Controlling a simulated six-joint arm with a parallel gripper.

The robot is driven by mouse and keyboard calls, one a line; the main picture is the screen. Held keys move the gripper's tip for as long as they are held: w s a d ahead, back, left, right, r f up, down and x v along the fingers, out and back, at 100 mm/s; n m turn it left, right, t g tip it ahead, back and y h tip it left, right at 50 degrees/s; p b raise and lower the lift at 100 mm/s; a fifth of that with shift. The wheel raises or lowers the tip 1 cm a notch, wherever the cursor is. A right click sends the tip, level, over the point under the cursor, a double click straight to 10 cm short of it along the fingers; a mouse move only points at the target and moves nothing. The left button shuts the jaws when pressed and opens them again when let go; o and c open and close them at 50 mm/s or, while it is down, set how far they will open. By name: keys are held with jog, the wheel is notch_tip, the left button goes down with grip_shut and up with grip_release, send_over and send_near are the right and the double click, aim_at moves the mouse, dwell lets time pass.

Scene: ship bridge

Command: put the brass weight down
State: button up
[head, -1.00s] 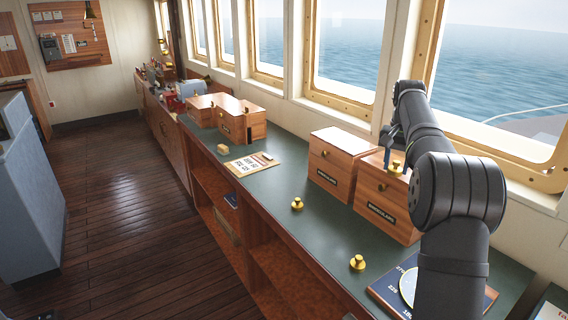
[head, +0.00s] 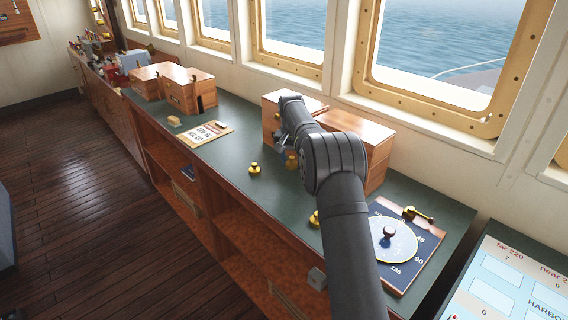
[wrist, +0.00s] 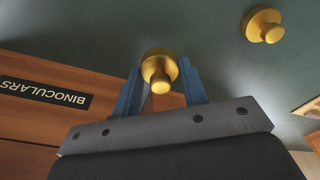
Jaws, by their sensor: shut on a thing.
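My gripper (wrist: 161,72) is shut on a brass weight (wrist: 158,66), a knobbed yellow-gold piece between its two blue fingers. In the head view this weight (head: 291,163) shows just under my gripper (head: 284,150), in front of the wooden boxes and partly behind my arm. It appears to be above the green counter (head: 225,158); the exact gap is hard to tell. A second brass weight (head: 254,169) stands on the counter to the left. A third (head: 315,219) is partly hidden by my arm. One loose weight (wrist: 263,26) also shows in the wrist view.
Wooden boxes (head: 378,146) stand behind my gripper; one labelled BINOCULARS (wrist: 40,125) is close in the wrist view. A chart board with a round dial (head: 392,238) lies to the right.

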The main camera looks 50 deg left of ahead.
aim_at(291, 163)
jog(key=shift+f, duration=2.05)
jog(key=o, duration=1.1)
jog(key=shift+f, duration=0.2)
jog(key=shift+r, duration=0.1)
jog(key=r, duration=0.8)
jog(key=s+d+r, duration=0.1)
jog(key=r, duration=0.3)
jog(key=shift+s, duration=0.1)
